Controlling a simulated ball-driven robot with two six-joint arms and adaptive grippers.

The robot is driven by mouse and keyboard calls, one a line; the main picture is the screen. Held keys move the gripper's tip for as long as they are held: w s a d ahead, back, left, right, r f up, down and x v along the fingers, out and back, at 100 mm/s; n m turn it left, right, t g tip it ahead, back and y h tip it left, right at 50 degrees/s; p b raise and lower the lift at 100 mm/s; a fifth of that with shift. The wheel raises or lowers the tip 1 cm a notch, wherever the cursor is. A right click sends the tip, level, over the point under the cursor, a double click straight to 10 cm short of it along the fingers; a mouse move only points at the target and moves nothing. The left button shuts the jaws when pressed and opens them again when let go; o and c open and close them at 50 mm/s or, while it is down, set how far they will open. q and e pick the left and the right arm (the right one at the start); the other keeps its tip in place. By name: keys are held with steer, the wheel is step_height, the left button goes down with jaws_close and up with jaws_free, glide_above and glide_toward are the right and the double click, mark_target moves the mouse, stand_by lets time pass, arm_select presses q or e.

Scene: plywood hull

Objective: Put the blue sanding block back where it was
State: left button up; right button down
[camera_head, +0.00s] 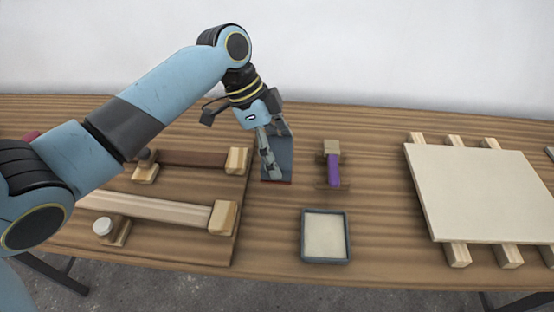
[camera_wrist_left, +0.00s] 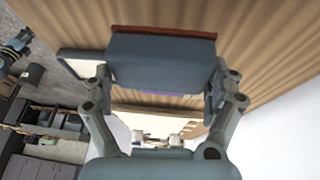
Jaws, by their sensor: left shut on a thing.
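The blue sanding block (camera_head: 284,152) is a dark blue-grey block with a reddish-brown sanding face along its lower edge. My left gripper (camera_head: 268,150) is shut on it, left of the middle of the table. In the left wrist view the block (camera_wrist_left: 162,62) spans the space between the two fingers of my left gripper (camera_wrist_left: 160,88). Its reddish edge is the far side there. I cannot tell whether the block touches the table or hangs just above it. My right gripper is not in view.
A shallow blue-grey framed tray (camera_head: 325,236) with a pale, empty floor lies front right of the block. A purple-handled tool (camera_head: 333,170) stands to the right. Wooden clamp-like pieces (camera_head: 165,210) lie left; a pale panel on battens (camera_head: 485,192) lies right.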

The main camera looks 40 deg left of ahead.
arm_select(q)
step_height(320, 180, down, 4)
steer(key=shift+s+r, duration=0.1)
steer(key=shift+r, duration=0.05)
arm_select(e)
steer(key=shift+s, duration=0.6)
arm_select(q)
steer(key=shift+f, duration=0.2)
steer(key=o, duration=0.9)
steer(key=shift+o, duration=0.2)
steer(key=v, duration=1.2)
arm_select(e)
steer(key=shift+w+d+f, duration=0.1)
arm_select(q)
steer(key=shift+d+r, duration=0.1)
